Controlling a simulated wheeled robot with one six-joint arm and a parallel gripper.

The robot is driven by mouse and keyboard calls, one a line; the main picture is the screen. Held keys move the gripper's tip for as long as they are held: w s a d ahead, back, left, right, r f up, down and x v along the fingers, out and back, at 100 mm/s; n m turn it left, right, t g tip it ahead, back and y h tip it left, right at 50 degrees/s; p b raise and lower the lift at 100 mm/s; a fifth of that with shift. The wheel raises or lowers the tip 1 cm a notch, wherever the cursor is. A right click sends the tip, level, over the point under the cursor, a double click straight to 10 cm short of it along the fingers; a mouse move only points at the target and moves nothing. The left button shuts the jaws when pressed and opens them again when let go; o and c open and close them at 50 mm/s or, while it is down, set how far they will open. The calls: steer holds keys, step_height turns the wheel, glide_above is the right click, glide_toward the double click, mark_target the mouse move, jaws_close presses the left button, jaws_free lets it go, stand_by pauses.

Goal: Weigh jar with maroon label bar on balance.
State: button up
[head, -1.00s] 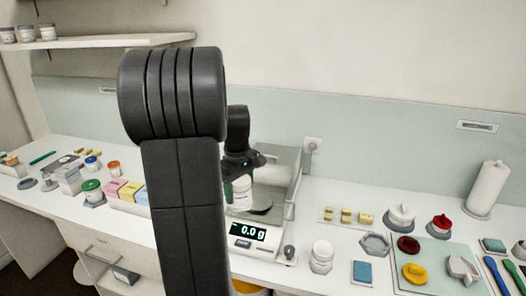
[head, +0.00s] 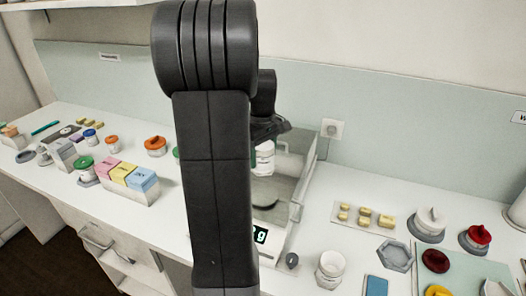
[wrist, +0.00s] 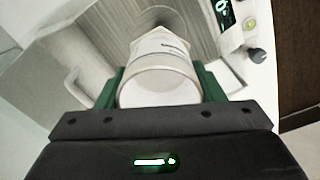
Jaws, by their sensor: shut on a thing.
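My gripper (wrist: 160,88) is shut on a white jar (wrist: 158,75), with a green finger on either side of it. The jar's label shows small dark print; I cannot make out a maroon bar. In the head view the jar (head: 265,157) hangs below my gripper, above the round pan (head: 264,199) of the balance (head: 272,246), with a visible gap. The balance has clear shield walls beside and behind the pan. Its lit display (head: 261,235) is mostly hidden by my arm, and only the end, "g", shows.
A hexagonal dish (head: 396,256) and yellow blocks (head: 365,215) lie farther right. Left are pink, yellow and blue boxes (head: 128,177) and several lidded jars. My arm hides the middle.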

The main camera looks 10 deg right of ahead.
steer(key=shift+f+b, duration=3.4)
steer(key=shift+f, duration=1.75)
steer(key=shift+f, duration=0.25)
steer(key=o, duration=1.1)
steer(key=shift+r, duration=0.1)
step_height(320, 180, up, 14)
steer(key=shift+f+b, duration=0.15)
steer(key=shift+b, duration=0.15)
steer(key=shift+f, duration=0.1)
